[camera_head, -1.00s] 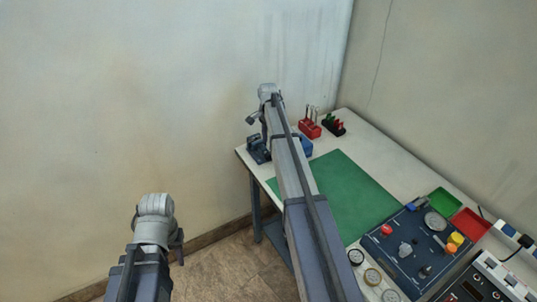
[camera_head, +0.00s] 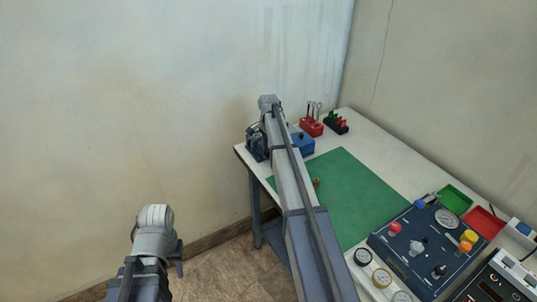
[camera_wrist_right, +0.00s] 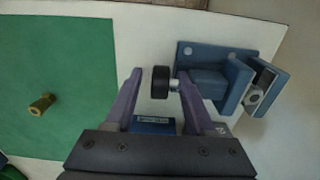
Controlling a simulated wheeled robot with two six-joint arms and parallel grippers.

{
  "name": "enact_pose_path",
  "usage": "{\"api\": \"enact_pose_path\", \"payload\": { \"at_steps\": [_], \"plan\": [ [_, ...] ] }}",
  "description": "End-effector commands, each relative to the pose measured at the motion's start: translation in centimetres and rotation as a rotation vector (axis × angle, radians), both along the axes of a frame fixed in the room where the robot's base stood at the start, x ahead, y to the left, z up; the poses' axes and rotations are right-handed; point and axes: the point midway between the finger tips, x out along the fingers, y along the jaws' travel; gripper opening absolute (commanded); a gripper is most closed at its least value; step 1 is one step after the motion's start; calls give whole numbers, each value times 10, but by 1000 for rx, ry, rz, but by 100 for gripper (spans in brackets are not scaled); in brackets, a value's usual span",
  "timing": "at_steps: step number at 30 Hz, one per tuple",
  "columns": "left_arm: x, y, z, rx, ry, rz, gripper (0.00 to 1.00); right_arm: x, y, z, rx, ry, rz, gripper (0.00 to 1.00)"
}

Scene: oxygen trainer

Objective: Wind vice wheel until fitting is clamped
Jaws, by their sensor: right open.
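The blue vice (camera_wrist_right: 208,82) is fixed near the table edge; it shows in the head view (camera_head: 257,145), partly hidden by my right arm. Its small black wheel (camera_wrist_right: 160,82) sits on a silver shaft, facing left in the right wrist view. My right gripper (camera_wrist_right: 160,75) is open, one purple finger on each side of the wheel; I cannot tell whether they touch it. A silvery hexagonal piece (camera_wrist_right: 253,98) shows at the vice jaws; whether it is clamped is unclear. My left gripper (camera_head: 177,256) hangs off the table at lower left, its jaws unclear.
A brass hex piece (camera_wrist_right: 42,103) lies on the green mat (camera_head: 350,195). A blue box (camera_head: 302,144), a red holder (camera_head: 311,127) and a dark rack (camera_head: 336,123) stand near the vice. A control panel (camera_head: 420,248) and gauges fill the right front.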

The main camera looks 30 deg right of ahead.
Motion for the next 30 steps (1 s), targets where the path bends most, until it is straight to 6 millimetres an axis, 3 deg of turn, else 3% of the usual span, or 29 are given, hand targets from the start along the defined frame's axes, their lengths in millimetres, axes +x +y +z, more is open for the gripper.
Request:
{"api": "enact_pose_path", "payload": {
  "at_steps": [2, 16, 30],
  "plan": [
    [0, 0, 0, 0, 0, 0, 38, 0, 0, 0, 0, 0, 0, 53],
    [0, 0, 0, 0, 0, 0, 38, 0, 0, 0, 0, 0, 0, 0],
    [0, 0, 0, 0, 0, 0, 38, 0, -1, 0, 19, 1, -1, 0]
  ]
}}
